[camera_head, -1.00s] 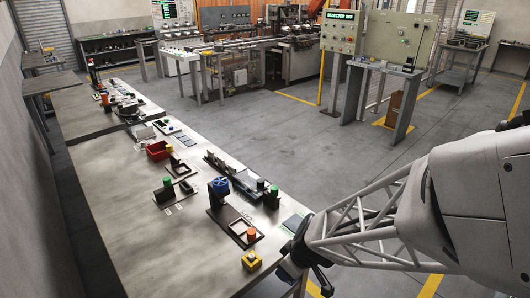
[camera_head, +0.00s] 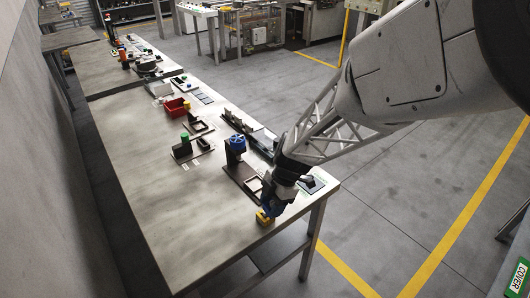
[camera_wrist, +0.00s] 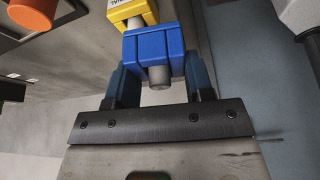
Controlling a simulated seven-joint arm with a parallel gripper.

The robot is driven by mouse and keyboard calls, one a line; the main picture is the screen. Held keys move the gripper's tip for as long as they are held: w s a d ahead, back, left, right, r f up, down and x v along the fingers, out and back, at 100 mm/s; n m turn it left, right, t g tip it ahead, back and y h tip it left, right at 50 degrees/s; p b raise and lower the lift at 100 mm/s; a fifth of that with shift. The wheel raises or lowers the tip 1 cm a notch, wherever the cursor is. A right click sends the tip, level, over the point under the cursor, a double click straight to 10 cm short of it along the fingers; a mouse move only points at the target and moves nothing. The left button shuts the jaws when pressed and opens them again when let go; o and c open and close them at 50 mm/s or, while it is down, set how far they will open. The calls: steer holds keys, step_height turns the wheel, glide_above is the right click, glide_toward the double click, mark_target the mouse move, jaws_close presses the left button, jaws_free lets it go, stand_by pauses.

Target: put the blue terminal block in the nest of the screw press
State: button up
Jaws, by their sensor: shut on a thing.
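The blue terminal block (camera_wrist: 153,52) sits between the two fingers of my gripper (camera_wrist: 160,77) in the wrist view, and the fingers are shut on it. A grey round stub shows on its near side. A yellow labelled holder (camera_wrist: 133,12) is right beside the block; I cannot tell whether they touch. In the head view my gripper (camera_head: 268,208) is low over the front corner of the bench, at the yellow holder (camera_head: 262,217), and hides the block.
An orange cylinder (camera_wrist: 34,11) shows at the wrist view's upper left. Behind the press are a red bin (camera_head: 177,107) and dark fixtures (camera_head: 190,147). The bench's left part (camera_head: 150,200) is clear; its right edge is close to my gripper.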

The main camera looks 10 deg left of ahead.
steer(key=shift+w+a+n, duration=0.2)
steer(key=shift+a+n, duration=0.2)
steer(key=shift+n, duration=0.3)
steer(key=shift+w, duration=0.1)
glide_above(250, 187)
steer(key=w+d, duration=0.1)
steer(key=shift+d+f, duration=0.15)
steer(key=shift+f, duration=0.55)
steer(key=shift+f, duration=1.75)
steer(key=shift+f, duration=0.2)
steer(key=o, duration=0.7)
steer(key=shift+r, duration=0.2)
steer(key=v, duration=1.2)
steer(key=shift+w, duration=0.25)
